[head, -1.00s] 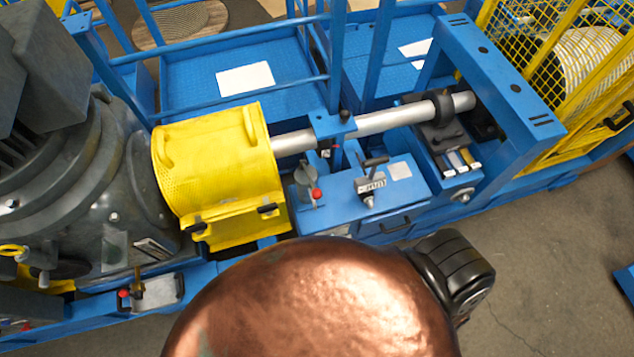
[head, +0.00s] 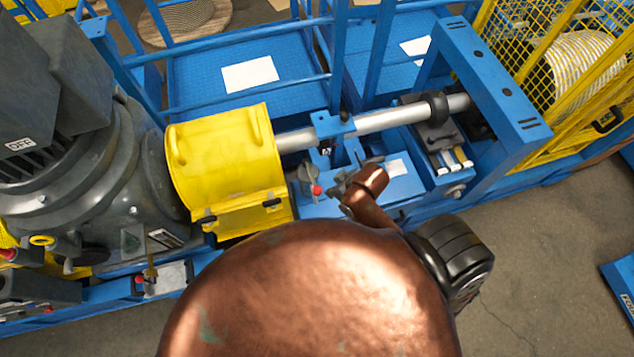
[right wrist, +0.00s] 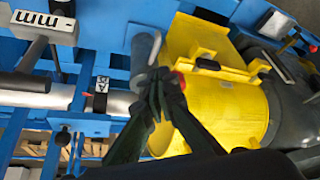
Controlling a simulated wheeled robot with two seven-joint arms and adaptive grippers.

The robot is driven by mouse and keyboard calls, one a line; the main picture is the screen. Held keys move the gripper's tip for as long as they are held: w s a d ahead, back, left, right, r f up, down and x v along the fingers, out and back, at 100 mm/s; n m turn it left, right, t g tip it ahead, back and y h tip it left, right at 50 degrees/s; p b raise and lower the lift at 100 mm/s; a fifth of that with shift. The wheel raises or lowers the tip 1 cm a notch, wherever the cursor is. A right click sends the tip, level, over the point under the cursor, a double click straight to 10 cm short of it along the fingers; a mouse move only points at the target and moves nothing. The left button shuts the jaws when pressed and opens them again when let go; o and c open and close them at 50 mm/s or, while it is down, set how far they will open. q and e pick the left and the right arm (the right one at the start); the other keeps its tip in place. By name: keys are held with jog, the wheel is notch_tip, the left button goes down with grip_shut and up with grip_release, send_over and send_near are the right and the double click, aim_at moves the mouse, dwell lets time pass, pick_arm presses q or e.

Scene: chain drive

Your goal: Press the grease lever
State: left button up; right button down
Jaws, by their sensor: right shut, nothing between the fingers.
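A small grey fitting (head: 308,174) with a red knob (head: 317,190), which looks like the grease lever, stands on the blue bench beside the yellow guard. My right gripper (head: 340,182) is just right of the red knob in the head view, shut and empty. In the right wrist view, the shut fingertips (right wrist: 166,84) appear next to a grey cylinder (right wrist: 144,48). A bit of red (right wrist: 181,80) shows right behind the fingertips, largely hidden by them. I cannot tell whether the fingers touch it. My left gripper is not in view.
The yellow guard (head: 222,160) stands left of the fitting. A silver shaft (head: 385,119) runs behind it through a blue bracket (head: 330,124). A large grey motor (head: 110,165) stands at left.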

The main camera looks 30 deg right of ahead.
jog(key=w+a+r+n+y, duration=0.1)
jog(key=w+a+r+n, duration=0.25)
jog(key=a, duration=0.25)
notch_tip(320, 180, up, 12)
jog(key=n+g+h, duration=0.3)
jog(key=n+g, duration=0.2)
jog(key=n, duration=0.3)
send_over(317, 189)
jog(key=shift+f, duration=0.15)
notch_tip(317, 189, down, 14)
jog(key=shift+p, duration=0.45)
